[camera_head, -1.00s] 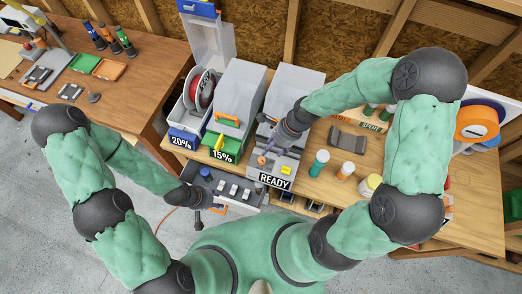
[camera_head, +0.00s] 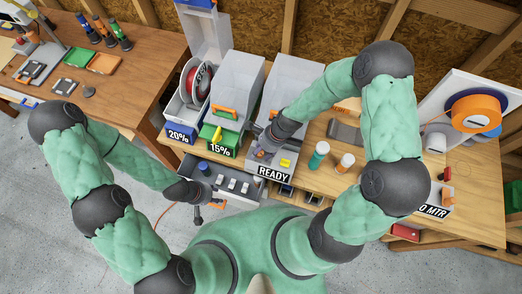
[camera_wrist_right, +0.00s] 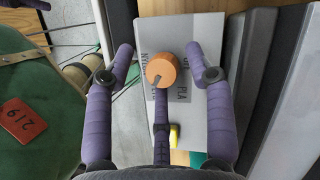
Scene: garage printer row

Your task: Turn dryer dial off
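The dryer (camera_head: 288,98) is a grey box with a READY label (camera_head: 272,173) on its front, on the bench. In the right wrist view its dial (camera_wrist_right: 161,70) is a round orange knob with a dark pointer mark, on a light panel (camera_wrist_right: 205,45) with printed text. My right gripper (camera_wrist_right: 160,65) is open, with purple fingers on both sides of the dial and another below it. Gaps show at both sides. In the head view this gripper (camera_head: 262,153) covers the dial. My left gripper (camera_head: 212,201) is by the drawer; its fingers are too small to read.
Boxes labelled 20% (camera_head: 181,136) and 15% (camera_head: 220,150) stand left of the dryer. An open grey drawer (camera_head: 222,170) with small items sits below them. A teal-and-white bottle (camera_head: 319,155) and another bottle (camera_head: 345,163) stand to the right. An orange spool (camera_head: 476,112) is farther right.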

